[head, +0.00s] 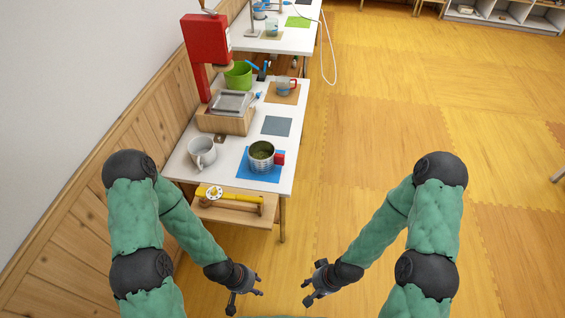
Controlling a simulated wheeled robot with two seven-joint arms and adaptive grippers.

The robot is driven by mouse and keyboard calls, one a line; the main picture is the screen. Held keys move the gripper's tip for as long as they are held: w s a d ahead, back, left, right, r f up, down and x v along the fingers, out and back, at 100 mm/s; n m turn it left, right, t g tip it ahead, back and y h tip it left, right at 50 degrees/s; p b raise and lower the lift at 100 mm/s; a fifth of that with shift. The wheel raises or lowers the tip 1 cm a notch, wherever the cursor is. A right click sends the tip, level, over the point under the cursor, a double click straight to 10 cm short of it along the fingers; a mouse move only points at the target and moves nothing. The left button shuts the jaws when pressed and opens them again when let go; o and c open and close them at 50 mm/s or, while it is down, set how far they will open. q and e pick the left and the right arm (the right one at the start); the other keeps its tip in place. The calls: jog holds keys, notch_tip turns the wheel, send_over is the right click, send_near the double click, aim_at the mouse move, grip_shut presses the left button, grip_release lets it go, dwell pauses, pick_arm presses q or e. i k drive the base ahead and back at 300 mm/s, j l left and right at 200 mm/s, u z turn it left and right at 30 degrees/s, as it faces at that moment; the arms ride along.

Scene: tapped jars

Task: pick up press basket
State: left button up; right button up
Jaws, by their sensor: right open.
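A silver basket-like vessel (262,154) with a red handle stands upright on a blue mat (250,174) near the front of the white table; it looks like the press basket. Its inside looks dark greenish. My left gripper (246,298) is low in front of the table, well apart from the basket, with its fingers spread and empty. My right gripper (306,293) is to the right of it, also open and empty, over the floor.
A white mug (201,152) stands left of the basket. A red press (206,46) rises behind a wooden box with a grey tray (232,103). A green pot (239,75) stands further back. A yellow tool (226,195) lies on the front wooden shelf. The floor right is clear.

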aim_at(263, 158)
jog(key=i+l+z, duration=0.1)
jog(key=z, duration=0.35)
jog(key=i+z, duration=0.2)
jog(key=z, duration=0.25)
jog(key=i+z, duration=0.15)
jog(key=z, duration=0.3)
jog(key=i+j, duration=0.15)
jog(key=i, duration=0.35)
jog(key=i+j, duration=0.15)
jog(key=i, duration=0.4)
jog(key=i+j, duration=0.1)
jog(key=i, duration=0.4)
jog(key=i+j, duration=0.15)
jog(key=i, duration=0.4)
jog(key=i+u, duration=0.4)
jog(key=i+l+u, duration=0.2)
jog(key=u, duration=0.2)
jog(key=i+l+u, duration=0.4)
jog(key=j+u, duration=0.1)
jog(key=u, duration=2.8)
